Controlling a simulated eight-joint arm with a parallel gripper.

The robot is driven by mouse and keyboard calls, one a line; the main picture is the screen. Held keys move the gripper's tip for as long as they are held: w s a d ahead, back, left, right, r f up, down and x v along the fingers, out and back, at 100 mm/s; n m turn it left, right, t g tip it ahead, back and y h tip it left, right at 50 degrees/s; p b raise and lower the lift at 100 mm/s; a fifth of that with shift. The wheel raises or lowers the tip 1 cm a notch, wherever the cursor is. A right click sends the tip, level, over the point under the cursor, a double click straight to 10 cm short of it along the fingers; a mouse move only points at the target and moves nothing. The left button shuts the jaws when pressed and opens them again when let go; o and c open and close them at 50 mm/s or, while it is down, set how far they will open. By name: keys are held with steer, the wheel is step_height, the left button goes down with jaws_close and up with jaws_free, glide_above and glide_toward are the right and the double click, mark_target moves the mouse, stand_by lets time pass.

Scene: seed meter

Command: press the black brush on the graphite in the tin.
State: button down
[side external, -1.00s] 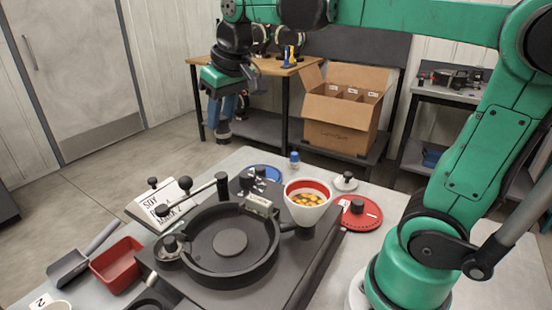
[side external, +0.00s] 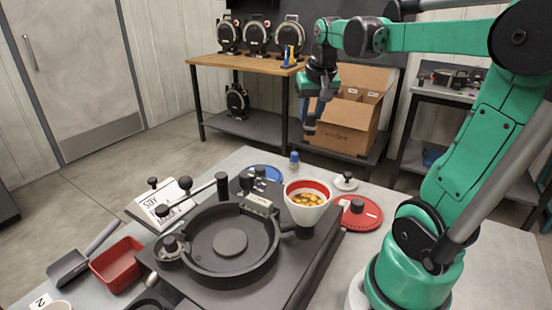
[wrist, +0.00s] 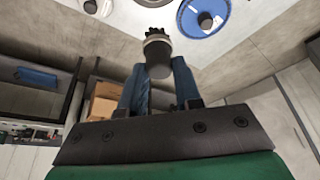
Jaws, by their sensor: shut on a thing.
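My gripper (side external: 311,117) is shut on the black brush and hangs in the air beyond the table's back edge, in front of the cardboard box in the side view. In the wrist view the black brush (wrist: 158,54) sits between my blue fingers, with a dark body, a pale band and black bristles pointing away from the gripper. It is clear of the table. I cannot pick out the tin of graphite for sure in either view.
A seed meter (side external: 230,243) fills the table's middle, with a white cup (side external: 308,214) of seeds beside it. Around it are a red disc (side external: 368,217), a blue disc (side external: 250,169), a blue-capped bottle (side external: 294,166) and a red bin (side external: 118,264). A cardboard box (side external: 352,137) stands behind.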

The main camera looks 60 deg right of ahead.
mark_target(310, 135)
step_height(310, 135, down, 13)
stand_by(0.8)
steer(key=shift+f, duration=0.55)
stand_by(1.7)
steer(key=shift+r, duration=3.55)
